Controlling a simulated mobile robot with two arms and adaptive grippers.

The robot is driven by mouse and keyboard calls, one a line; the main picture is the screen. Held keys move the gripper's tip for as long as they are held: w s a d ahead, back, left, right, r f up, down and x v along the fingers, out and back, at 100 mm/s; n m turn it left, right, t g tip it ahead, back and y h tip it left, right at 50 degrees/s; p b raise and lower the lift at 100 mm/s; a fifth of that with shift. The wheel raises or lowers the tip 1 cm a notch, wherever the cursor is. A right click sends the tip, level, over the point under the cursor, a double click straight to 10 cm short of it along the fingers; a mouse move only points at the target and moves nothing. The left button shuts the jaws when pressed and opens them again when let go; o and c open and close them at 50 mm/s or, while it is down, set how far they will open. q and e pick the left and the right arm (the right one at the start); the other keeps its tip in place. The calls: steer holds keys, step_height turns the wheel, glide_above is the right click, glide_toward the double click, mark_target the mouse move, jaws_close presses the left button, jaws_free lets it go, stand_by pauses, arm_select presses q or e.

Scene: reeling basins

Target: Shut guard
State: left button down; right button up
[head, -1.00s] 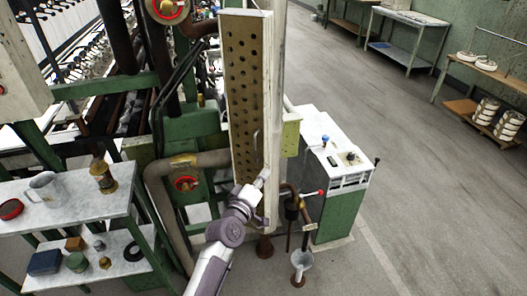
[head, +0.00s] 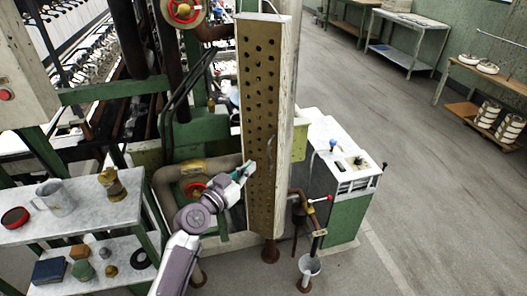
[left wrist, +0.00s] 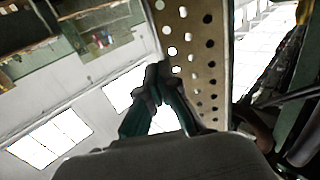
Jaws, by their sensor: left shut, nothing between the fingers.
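The guard (head: 262,110) is a tall, narrow brown panel with rows of round holes and a pale edge, standing upright in the middle of the head view. It stands out from the green machine frame, and a slim handle shows on its face. My left gripper (head: 247,169) is shut and empty at the left edge of the guard's lower half. In the left wrist view the shut fingertips (left wrist: 156,76) are close beside the perforated guard (left wrist: 200,72); I cannot tell whether they touch it. My right gripper is not in view.
A marble-topped shelf (head: 90,215) with a mug and small items stands at the left. A brown pipe with a red valve (head: 195,188) is behind my left arm. A white and green cabinet (head: 345,185) stands right of the guard. The floor farther right is clear.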

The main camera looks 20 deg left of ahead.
arm_select(q)
steer(key=p+x, duration=0.1)
steer(key=x, duration=0.6)
steer(key=shift+w, duration=0.2)
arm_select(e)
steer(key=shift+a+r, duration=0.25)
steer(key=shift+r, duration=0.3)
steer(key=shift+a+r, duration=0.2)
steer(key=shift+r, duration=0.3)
